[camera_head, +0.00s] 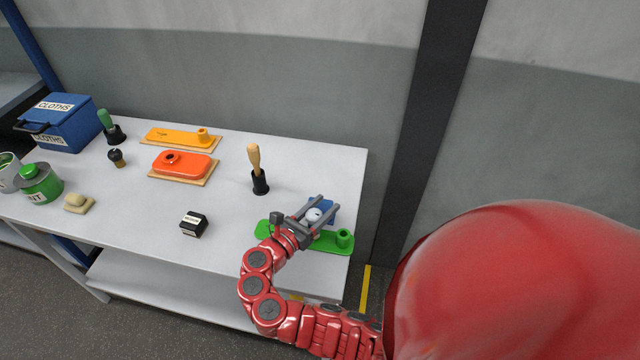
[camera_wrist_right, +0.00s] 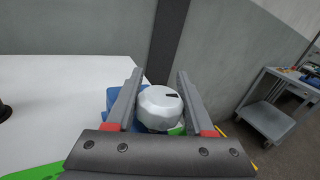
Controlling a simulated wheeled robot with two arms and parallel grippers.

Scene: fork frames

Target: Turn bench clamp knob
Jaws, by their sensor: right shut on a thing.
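The bench clamp has a blue body (camera_head: 330,204) and a pale round knob (camera_head: 313,215). It is at the right end of the white bench, beside a green plate (camera_head: 328,243). My right gripper (camera_head: 327,202) is shut on the knob, one finger on each side. In the wrist view the silver knob (camera_wrist_right: 160,106) sits between the two grey fingers, with a dark mark on its top. The blue body (camera_wrist_right: 113,98) shows behind the left finger. My left gripper is not in view.
On the bench (camera_head: 130,205) are a wooden-handled tool (camera_head: 255,160), a small black box (camera_head: 194,223), an orange-red part (camera_head: 183,164), a yellow part (camera_head: 180,137), a blue cloths box (camera_head: 65,122) and a green can (camera_head: 40,183). A wall stands behind. The middle front is mostly clear.

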